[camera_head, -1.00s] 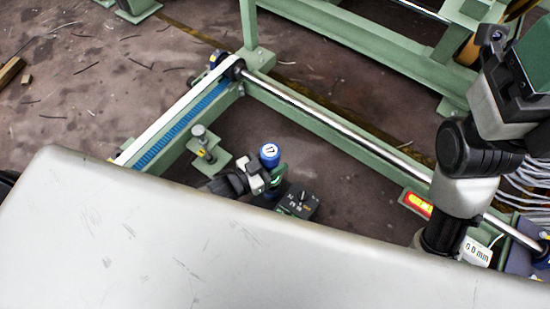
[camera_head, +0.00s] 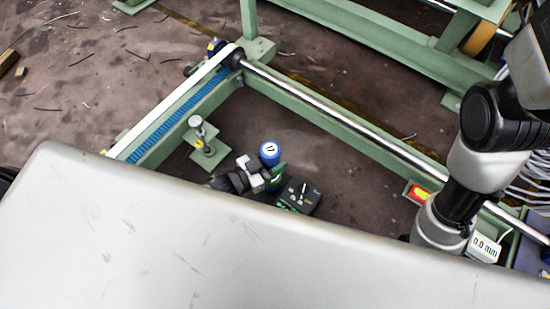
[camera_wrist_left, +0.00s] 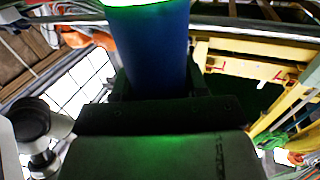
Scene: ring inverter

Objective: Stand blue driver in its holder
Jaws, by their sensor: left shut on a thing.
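The blue driver (camera_head: 269,149) shows as a blue cylinder with a white cap marked 17, in the middle of the head view. My left gripper (camera_head: 274,174) is shut on it, just past the edge of my silver body. In the left wrist view the driver's blue handle (camera_wrist_left: 160,48) stands between the jaws under a bright green glow. Its lower end is hidden. I cannot tell which part is the driver's holder. My right arm comes in at the right of the head view, but its gripper is hidden.
A black box with a knob (camera_head: 300,196) sits close beside the left gripper. A green bracket with a post (camera_head: 202,140) stands to the left. A green frame with a steel rail (camera_head: 330,115) runs behind, with a small 0.0 mm display (camera_head: 484,247) at the right. Dark floor lies between.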

